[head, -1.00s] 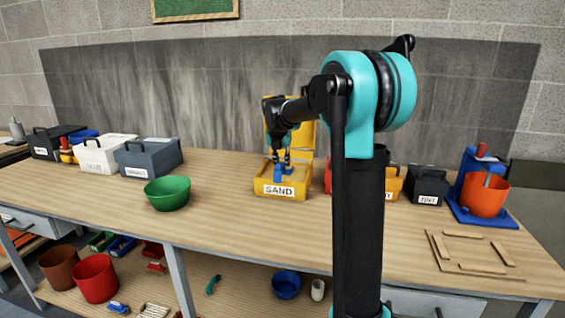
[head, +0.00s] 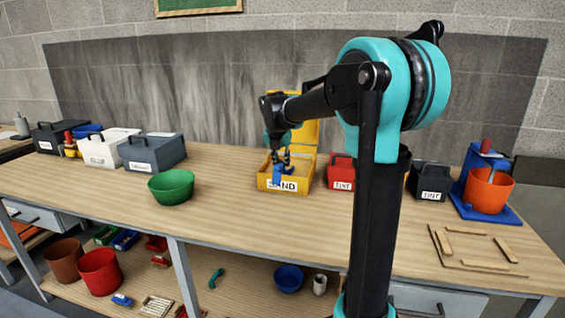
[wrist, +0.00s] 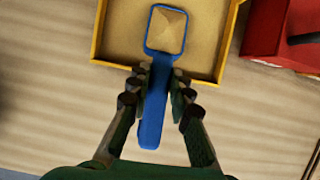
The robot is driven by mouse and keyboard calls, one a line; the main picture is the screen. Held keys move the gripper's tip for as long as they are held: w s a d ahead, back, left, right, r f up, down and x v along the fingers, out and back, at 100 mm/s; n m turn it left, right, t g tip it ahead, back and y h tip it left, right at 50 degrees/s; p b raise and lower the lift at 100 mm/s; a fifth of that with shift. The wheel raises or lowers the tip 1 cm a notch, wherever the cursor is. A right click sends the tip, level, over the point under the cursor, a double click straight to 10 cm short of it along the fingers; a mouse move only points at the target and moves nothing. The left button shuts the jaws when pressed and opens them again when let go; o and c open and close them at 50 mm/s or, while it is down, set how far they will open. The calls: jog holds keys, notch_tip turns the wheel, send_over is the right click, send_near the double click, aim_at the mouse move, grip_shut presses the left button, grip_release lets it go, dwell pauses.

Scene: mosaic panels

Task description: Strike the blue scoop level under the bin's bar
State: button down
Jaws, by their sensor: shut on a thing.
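The yellow sand bin (head: 266,184) stands open on the workbench, its front label partly covered. It also shows at the top of the wrist view (wrist: 225,50). The blue scoop (head: 277,176) is at the bin's front wall in the head view. In the wrist view the scoop (wrist: 152,125) points away from me, its bowl over the bin and heaped with sand. My gripper (wrist: 159,82) is shut on the scoop's handle; the handle's end reaches back over the front wall. I cannot make out the bin's bar in either view.
A red tint box (head: 341,176) stands just right of the bin, close to it. A green bowl (head: 171,187) stands to the left. A dark tint box (head: 428,184) and a blue stand with an orange bucket (head: 487,191) are farther right.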

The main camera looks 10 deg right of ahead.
aim_at(282, 162)
jog(key=shift+w+r, duration=0.1)
jog(key=shift+r, duration=2.3)
jog(key=shift+w+d+f+t+h, duration=0.15)
jog(key=shift+f+t, duration=0.4)
jog(key=shift+f, duration=0.55)
jog(key=shift+w+d+f+t+h, duration=0.1)
jog(key=shift+w+f+t+h, duration=0.15)
jog(key=shift+f+t, duration=0.6)
jog(key=shift+f+g, duration=0.25)
jog(key=shift+g, duration=0.05)
jog(key=shift+w, duration=0.15)
jog(key=shift+w+d, duration=0.45)
jog(key=shift+w, duration=0.6)
jog(key=shift+w+d, duration=0.45)
jog(key=shift+w, duration=0.6)
jog(key=shift+w+d, duration=0.45)
jog(key=shift+w, duration=0.6)
jog(key=shift+s+a, duration=0.5)
jog(key=shift+s, duration=0.65)
jog(key=shift+s+a, duration=0.45)
jog(key=shift+s, duration=0.65)
jog(key=shift+s+a, duration=0.5)
jog(key=shift+s, duration=0.65)
jog(key=shift+r, duration=2.45)
